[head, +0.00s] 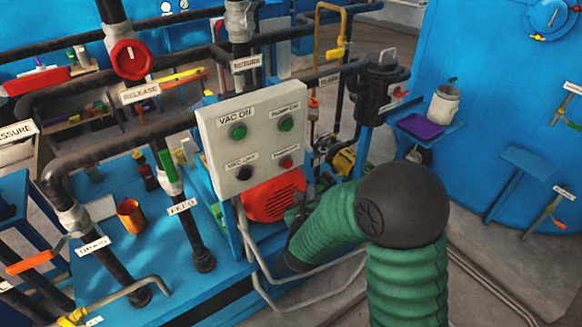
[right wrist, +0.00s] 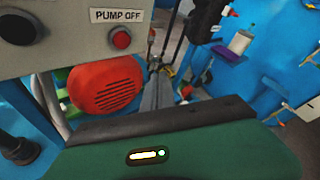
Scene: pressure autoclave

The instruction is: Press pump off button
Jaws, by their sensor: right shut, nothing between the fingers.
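The pump off button is a small red round button (head: 286,162) at the lower right of the grey control panel (head: 262,150). In the right wrist view the red button (right wrist: 121,40) sits below a label reading PUMP OFF (right wrist: 118,16). My right gripper (right wrist: 157,80) is shut and empty, below and to the right of the button and apart from it. In the head view my green-sleeved right arm reaches in from the lower right, with its hand low near the panel and mostly hidden. My left gripper is not in view.
A black button (head: 244,173) is left of the red one, with two green buttons (head: 238,131) (head: 286,123) above. A red motor cover (head: 272,197) sits below the panel. Pipes and a red valve wheel (head: 130,59) stand left. A blue shelf (head: 437,130) is right.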

